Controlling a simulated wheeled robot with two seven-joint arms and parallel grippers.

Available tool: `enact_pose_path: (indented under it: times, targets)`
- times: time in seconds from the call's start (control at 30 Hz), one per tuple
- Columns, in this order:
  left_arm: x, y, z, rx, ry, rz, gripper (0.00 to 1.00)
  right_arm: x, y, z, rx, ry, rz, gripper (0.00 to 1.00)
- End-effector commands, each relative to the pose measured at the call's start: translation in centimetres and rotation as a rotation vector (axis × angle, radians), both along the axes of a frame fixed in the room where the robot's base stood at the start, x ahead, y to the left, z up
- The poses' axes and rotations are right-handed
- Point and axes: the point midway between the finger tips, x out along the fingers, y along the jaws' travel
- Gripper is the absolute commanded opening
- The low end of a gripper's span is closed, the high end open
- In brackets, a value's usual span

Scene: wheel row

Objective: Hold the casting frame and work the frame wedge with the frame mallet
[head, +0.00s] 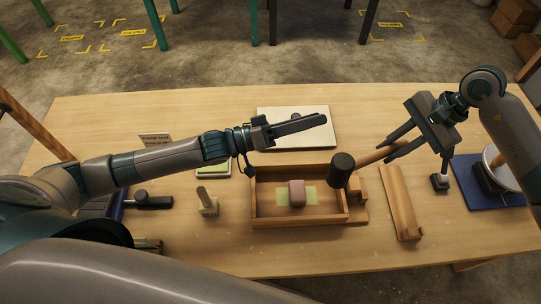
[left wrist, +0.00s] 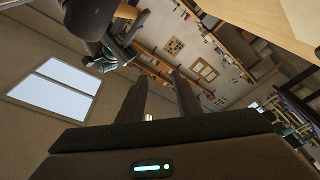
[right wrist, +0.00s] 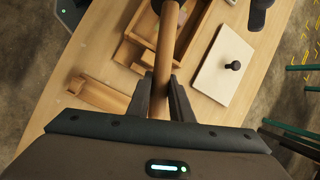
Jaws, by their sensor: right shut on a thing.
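The casting frame (head: 300,222) is a shallow wooden box on the table. A pinkish block (head: 297,193) sits inside it on a light green patch. A small wooden piece at the frame's right end, apparently the frame wedge (head: 359,184), is partly hidden by the mallet. My right gripper (head: 387,151) is shut on the handle of the frame mallet (head: 341,170), whose dark head hangs over the frame's right end. The handle shows between its fingers in the right wrist view (right wrist: 165,60). My left gripper (head: 320,121) is empty and open, raised behind the frame, fingers pointing right.
A white board (head: 320,140) with a dark knob lies behind the frame, below my left gripper. A wooden trough (head: 398,205) lies to the right, and a blue mat (head: 470,170) beyond it. A small stamp-like tool (head: 207,203) stands left of the frame.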

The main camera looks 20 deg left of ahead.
Motion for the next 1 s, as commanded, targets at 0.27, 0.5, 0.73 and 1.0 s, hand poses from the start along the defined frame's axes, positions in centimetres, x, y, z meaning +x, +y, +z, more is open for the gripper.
enact_pose_path:
  times: [0.27, 0.5, 0.73, 1.0]
  targets:
    - [6.6, 11.2, -2.8, 0.507, -0.33, 0.077, 0.31, 0.0, 0.0, 0.1, 0.001, 0.0, 0.0, 0.0]
    - [9.7, 18.7, -2.9, 0.777, -0.488, 0.114, 0.31, 0.0, 0.0, 0.1, 0.001, 0.0, 0.0, 0.0]
    - [8.0, 18.8, -6.2, 0.892, -0.547, 0.022, 0.31, 0.0, 0.0, 0.1, 0.001, 0.0, 0.0, 0.0]
    - [2.2, 13.2, -11.1, 0.851, -0.519, -0.14, 0.31, 0.0, 0.0, 0.1, 0.001, 0.0, 0.0, 0.0]
